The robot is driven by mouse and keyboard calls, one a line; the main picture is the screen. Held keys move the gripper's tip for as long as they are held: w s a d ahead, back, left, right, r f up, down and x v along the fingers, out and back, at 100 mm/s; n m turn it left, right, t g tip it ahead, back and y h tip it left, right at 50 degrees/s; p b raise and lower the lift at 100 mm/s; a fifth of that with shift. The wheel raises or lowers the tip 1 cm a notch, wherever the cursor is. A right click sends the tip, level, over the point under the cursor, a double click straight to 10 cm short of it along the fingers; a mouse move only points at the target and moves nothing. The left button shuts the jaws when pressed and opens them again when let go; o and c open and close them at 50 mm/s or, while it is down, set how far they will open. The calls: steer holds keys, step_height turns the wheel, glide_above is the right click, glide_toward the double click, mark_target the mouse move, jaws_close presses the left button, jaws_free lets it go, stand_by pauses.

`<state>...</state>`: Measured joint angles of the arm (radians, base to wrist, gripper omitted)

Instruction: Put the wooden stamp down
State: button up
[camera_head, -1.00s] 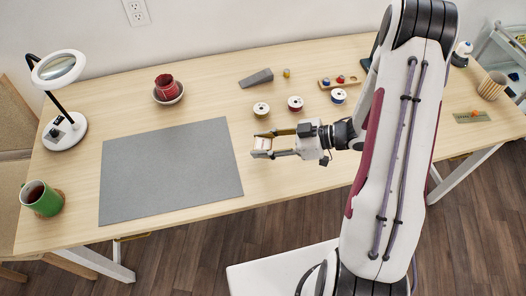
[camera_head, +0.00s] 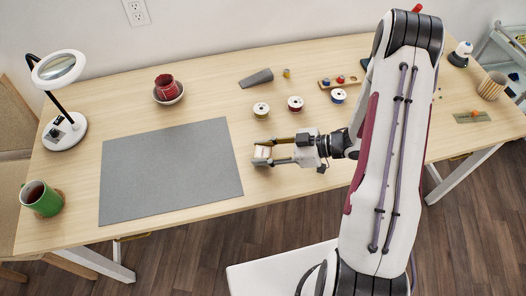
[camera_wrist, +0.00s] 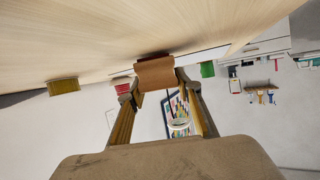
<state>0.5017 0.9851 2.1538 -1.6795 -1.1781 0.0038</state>
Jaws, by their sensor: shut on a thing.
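The wooden stamp (camera_wrist: 157,74) is a small brown block between my fingertips in the wrist view. In the head view the stamp (camera_head: 262,152) shows pale at the tip of my gripper (camera_head: 263,153), just right of the grey mat. My gripper (camera_wrist: 158,82) is shut on the stamp. The stamp is close to the wooden tabletop (camera_head: 290,208). I cannot tell whether it touches the surface.
The grey mat (camera_head: 165,175) lies left of my gripper. Three thread spools (camera_head: 295,103) stand behind it, with a grey wedge (camera_head: 256,78) farther back. A red bowl (camera_head: 167,90), a green mug (camera_head: 42,198) and a magnifier lamp (camera_head: 64,100) stand left. The tabletop in front is clear.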

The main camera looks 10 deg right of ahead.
steer(key=shift+f, duration=0.25)
steer(key=o, duration=1.1)
steer(key=shift+r, duration=0.15)
steer(key=shift+d+r, duration=0.1)
steer(key=shift+d, duration=0.05)
steer(key=shift+v, duration=5.9)
steer(key=shift+w, duration=0.1)
